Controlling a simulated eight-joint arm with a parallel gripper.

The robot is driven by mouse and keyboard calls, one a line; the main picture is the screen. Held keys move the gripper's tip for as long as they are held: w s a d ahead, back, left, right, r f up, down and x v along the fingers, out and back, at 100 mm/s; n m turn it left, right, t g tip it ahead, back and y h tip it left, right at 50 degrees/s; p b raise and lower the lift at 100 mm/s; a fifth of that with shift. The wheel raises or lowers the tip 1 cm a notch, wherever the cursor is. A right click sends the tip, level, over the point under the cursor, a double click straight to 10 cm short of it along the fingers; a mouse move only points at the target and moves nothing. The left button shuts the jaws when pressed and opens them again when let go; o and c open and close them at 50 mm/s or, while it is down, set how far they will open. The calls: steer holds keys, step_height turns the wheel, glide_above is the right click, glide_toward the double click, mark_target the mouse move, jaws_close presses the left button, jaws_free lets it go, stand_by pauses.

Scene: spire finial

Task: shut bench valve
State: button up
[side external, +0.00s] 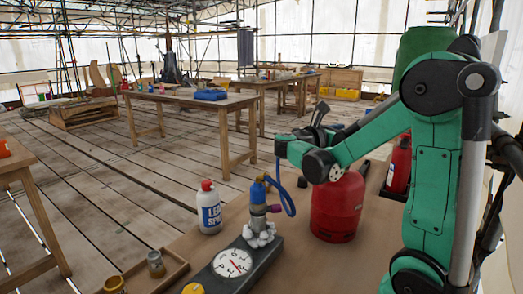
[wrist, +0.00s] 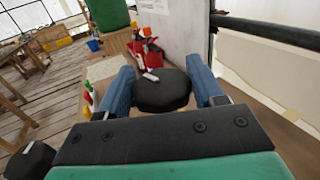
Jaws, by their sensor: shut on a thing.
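In the wrist view my gripper (wrist: 160,68) has its two blue fingers on either side of a dark, rounded knob (wrist: 162,94), one finger against each side. The knob fills the space between them. The valve body under the knob is hidden. In the side view the end of my arm is above and beside a red gas cylinder (side external: 338,210), and the fingertips and knob cannot be made out. A blue hose (side external: 291,199) runs from a blue-topped torch (side external: 259,196) toward the cylinder. A round white dial (side external: 233,264) with a red needle lies on a dark base.
A white, red-capped spray can (side external: 209,210) stands left of the torch. A wooden tray (side external: 165,277) with small pots is at the front left. A red extinguisher (side external: 399,165) stands behind my arm.

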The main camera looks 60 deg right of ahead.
steer(key=m+g+y, duration=0.3)
steer(key=m+g, duration=0.1)
steer(key=g, duration=0.1)
steer(key=shift+y, duration=0.4)
steer(key=o, duration=1.3)
steer(key=shift+w+a, duration=0.3)
steer(key=shift+w, duration=0.05)
step_height(320, 180, up, 7)
steer(key=w+a, duration=0.1)
steer(key=shift+w+a, duration=0.2)
steer(key=shift+a, duration=0.05)
